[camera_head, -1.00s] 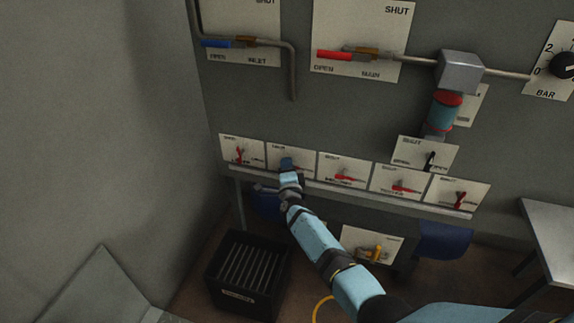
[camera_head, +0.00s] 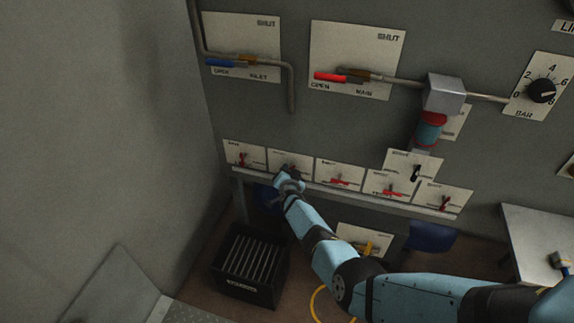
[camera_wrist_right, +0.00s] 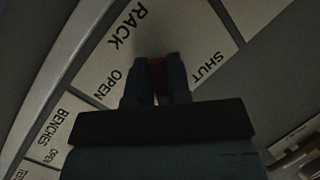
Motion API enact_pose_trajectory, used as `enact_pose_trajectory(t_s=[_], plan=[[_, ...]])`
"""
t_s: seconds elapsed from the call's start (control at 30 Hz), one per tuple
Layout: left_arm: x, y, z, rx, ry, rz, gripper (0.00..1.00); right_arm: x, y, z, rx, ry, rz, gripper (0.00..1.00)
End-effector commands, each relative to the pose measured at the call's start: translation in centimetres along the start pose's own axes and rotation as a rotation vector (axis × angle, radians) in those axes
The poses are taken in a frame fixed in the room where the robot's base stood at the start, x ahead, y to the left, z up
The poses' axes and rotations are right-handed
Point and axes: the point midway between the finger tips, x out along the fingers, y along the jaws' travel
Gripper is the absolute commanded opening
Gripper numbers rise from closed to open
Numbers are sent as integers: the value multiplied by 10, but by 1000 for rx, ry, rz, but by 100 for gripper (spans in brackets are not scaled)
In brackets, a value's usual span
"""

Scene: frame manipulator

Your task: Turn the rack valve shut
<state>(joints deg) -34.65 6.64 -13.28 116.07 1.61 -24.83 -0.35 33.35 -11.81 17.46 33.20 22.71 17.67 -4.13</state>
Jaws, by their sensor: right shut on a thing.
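The rack valve's white plate (camera_head: 279,158) is second from the left in the low row of valve plates. In the right wrist view, the plate (camera_wrist_right: 185,25) reads RACK, with OPEN to the left and SHUT to the right. My right gripper (camera_head: 290,173) is at this plate and covers part of it. In the wrist view, my right gripper (camera_wrist_right: 156,75) is shut on the red valve handle (camera_wrist_right: 157,70), which shows as a dark red strip between the fingers. Its exact angle is hard to tell. My left gripper is not in view.
Red-handled valve plates stand beside it, such as the left one (camera_head: 243,157) and the right one (camera_head: 340,174). A rail (camera_head: 340,193) runs just below. A black slotted crate (camera_head: 250,265) is on the floor. A pale table (camera_head: 545,235) stands at right.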

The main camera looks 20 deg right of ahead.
Motion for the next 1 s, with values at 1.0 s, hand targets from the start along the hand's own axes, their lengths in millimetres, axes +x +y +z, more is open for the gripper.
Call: enact_pose_trajectory(t_s=[1.0], plan=[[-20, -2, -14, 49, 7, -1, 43, 0, 2, -3, -572, -118, 236, 0]])
